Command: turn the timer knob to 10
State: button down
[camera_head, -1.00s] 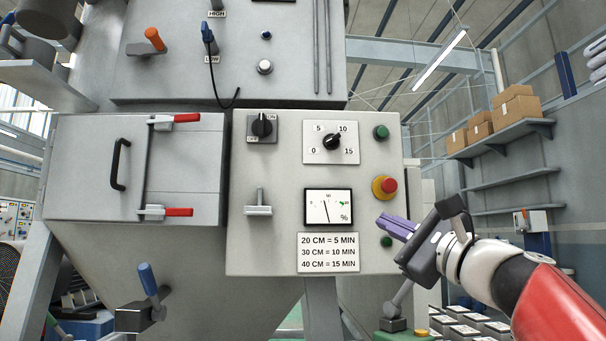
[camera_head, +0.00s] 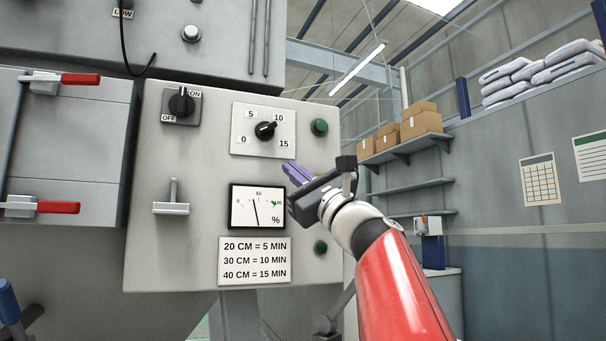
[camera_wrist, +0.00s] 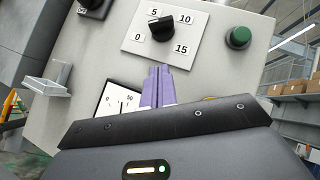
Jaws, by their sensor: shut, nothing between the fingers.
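The timer knob (camera_head: 265,131) is a black knob on a white plate (camera_head: 243,145) marked 0, 5, 10 and 15. Its pointer tilts to the upper right, near the 10; I cannot tell whether it is exactly on it. In the wrist view the knob (camera_wrist: 161,28) is beyond the fingertips. My gripper (camera_head: 290,170) has purple fingers that are shut and empty. It is below and to the right of the knob, apart from it. In the wrist view the fingers (camera_wrist: 158,80) point up toward the dial plate.
A green button (camera_head: 320,127) is right of the dial and another (camera_head: 320,247) is lower. A percent gauge (camera_head: 257,207) and a time label (camera_head: 254,260) are below. An ON/OFF switch (camera_head: 181,104) is to the left. My gripper mostly hides the red stop button.

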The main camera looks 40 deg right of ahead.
aim_at(262, 134)
jog(key=w+r, duration=0.1)
jog(key=w+a+r+p, duration=0.1)
jog(key=r, duration=0.1)
jog(key=w+a+r+p, duration=0.1)
jog(key=r, duration=0.1)
jog(key=shift+w, duration=0.2)
jog(key=shift+w+a+r+p, duration=0.1)
jog(key=shift+a+r+p, duration=0.25)
jog(key=shift+r, duration=0.15)
jog(key=shift+a+b, duration=0.1)
jog(key=shift+b, duration=0.2)
